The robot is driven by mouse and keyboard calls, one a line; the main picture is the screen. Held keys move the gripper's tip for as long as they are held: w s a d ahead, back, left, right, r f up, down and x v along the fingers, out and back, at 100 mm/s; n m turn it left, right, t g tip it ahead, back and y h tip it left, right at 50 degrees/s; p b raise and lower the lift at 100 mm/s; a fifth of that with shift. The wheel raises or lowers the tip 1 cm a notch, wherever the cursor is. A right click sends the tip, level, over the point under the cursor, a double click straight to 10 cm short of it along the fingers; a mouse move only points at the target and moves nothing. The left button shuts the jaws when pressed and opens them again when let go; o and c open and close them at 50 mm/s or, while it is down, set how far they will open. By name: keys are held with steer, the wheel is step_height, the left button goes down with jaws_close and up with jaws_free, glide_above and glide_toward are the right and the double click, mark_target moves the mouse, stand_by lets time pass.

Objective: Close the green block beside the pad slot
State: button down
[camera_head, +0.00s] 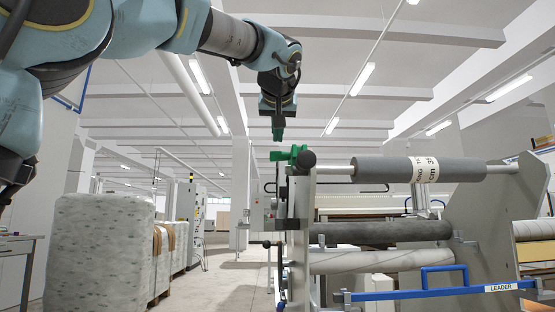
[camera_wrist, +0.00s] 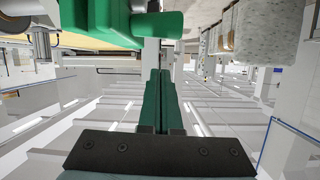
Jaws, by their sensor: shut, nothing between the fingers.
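The green block (camera_head: 290,154) sits at the top of the near grey upright, beside the dark round end (camera_head: 305,159) of the roller shaft. Its end sticks out to the left of the upright. I cannot tell how far open it stands, and the slot itself is hidden. The block is large at the top of the wrist view (camera_wrist: 125,22). My gripper (camera_head: 278,138) points down just above the block, with a small gap in the head view. Its green fingers (camera_wrist: 157,75) are together and empty, below the block in the wrist picture.
A grey printed roll (camera_head: 410,170) lies on the shaft, with a dark roller (camera_head: 385,233) and a pale roller (camera_head: 380,260) below. A blue bar marked LEADER (camera_head: 440,293) crosses the front. Wrapped bales (camera_head: 98,250) stand left; the aisle between is clear.

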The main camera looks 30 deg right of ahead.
steer(key=f+t+b, duration=0.1)
steer(key=b, duration=0.3)
steer(key=s+f+t+h+b, duration=0.1)
steer(key=b, duration=0.3)
steer(key=s+a+f+t+b, duration=0.1)
steer(key=b, duration=0.2)
steer(key=shift+f+h+b, duration=0.3)
steer(key=shift+f+b, duration=0.05)
steer(key=shift+b, duration=0.05)
steer(key=shift+s+f+b, duration=0.1)
steer(key=shift+b, duration=0.55)
steer(key=r+p, duration=0.3)
steer(key=w+r+p, duration=0.1)
steer(key=shift+d+r, duration=0.2)
steer(key=shift+d, duration=0.05)
steer(key=f+b+v, duration=0.1)
steer(key=v, duration=0.9)
steer(key=shift+f, duration=0.3)
